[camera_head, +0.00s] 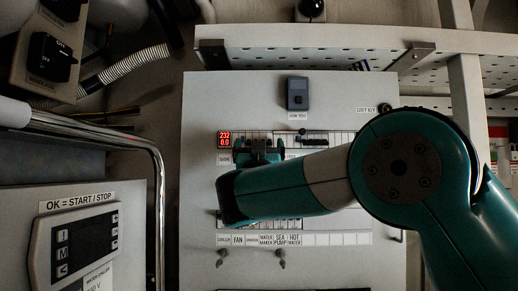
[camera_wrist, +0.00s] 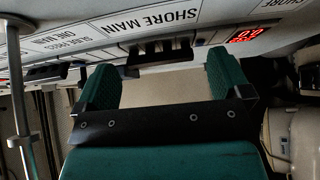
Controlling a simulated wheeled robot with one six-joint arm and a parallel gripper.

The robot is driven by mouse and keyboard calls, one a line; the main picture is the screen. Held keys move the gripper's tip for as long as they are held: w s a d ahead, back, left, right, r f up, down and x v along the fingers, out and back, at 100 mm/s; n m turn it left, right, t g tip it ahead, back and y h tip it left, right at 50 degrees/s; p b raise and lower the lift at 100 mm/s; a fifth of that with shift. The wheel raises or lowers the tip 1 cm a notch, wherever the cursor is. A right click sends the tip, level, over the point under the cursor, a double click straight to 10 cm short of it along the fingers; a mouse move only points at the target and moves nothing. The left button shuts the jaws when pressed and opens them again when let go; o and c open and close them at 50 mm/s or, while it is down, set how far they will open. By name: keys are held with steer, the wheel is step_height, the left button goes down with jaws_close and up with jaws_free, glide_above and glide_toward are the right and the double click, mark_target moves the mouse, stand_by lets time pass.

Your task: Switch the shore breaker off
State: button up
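My gripper (camera_head: 259,152) is at the upper breaker row of the white panel (camera_head: 215,100), just right of and below the red display. In the wrist view my gripper (camera_wrist: 162,70) has its two teal fingers wide apart, with nothing held between them. A black breaker (camera_wrist: 160,50) shows beyond the gap between the fingers, near a label reading SHORE MAIN (camera_wrist: 158,16). Whether the fingers touch it cannot be told. In the head view my gripper and arm hide this part of the row and much of the panel's middle.
The red display (camera_head: 224,139) reads 232 over 0.0. A lower row of labels (camera_head: 293,239) includes FAN and HOT WATER. A metal rail (camera_head: 155,175) and a keypad box (camera_head: 75,245) stand at left. A perforated shelf (camera_head: 310,45) juts out above the panel.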

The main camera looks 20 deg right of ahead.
steer(key=shift+f, duration=0.1)
steer(key=b+v, duration=1.3)
steer(key=v, duration=0.4)
steer(key=shift+s, duration=0.15)
